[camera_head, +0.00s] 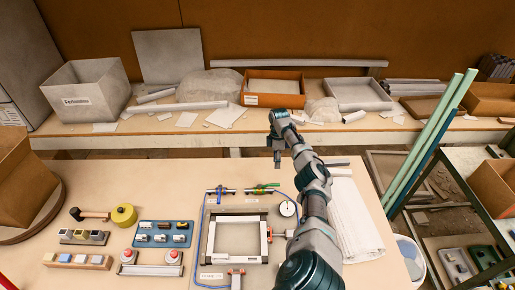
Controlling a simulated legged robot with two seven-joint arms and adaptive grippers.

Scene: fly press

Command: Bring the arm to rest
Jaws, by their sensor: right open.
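My right arm (315,190) reaches from the bottom of the head view up over the workbench and bends down at its far end. My right gripper (277,158) hangs at that end, pointing down, open, with nothing visible in it. It is small and dark here. It appears above the far part of the bench, beyond a square metal frame (208,242) with red-handled clamps. How high it is above the bench I cannot tell. My left gripper is not in view.
The near bench (130,190) holds a blue tray (140,241), a yellow roll (124,215), a mallet (90,214), red buttons, a round dial (287,208) and a white cloth (357,220). Green poles (430,140) lean at right. A back shelf holds boxes. The bench's far left part is clear.

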